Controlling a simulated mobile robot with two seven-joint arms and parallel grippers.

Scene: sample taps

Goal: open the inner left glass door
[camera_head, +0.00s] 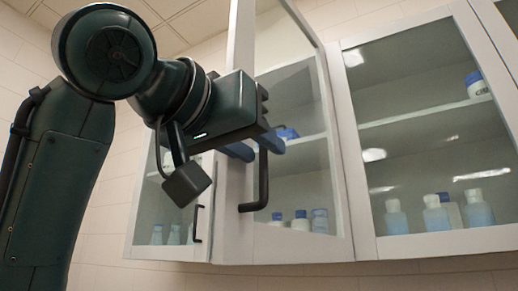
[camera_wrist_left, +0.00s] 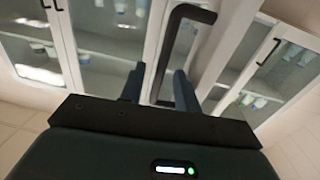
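The inner left glass door (camera_head: 240,60) has a pale frame and a black bar handle (camera_head: 263,185) near its left edge. Its top edge slants up toward the left, so it looks swung out toward me from its right side. My left gripper (camera_head: 256,148) is at the upper part of that handle. In the left wrist view the handle (camera_wrist_left: 179,40) runs down between the two fingers of the gripper (camera_wrist_left: 159,88), which stand apart with a gap beside the bar. Contact cannot be told. My right gripper is not in view.
The outer left door (camera_head: 165,205) looks shut, with its own black handle (camera_head: 197,224). The right glass door (camera_head: 430,130) looks shut. Behind the glass stand several bottles, some on an upper shelf (camera_head: 430,113). Below the cabinet the tiled wall (camera_head: 400,278) is clear.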

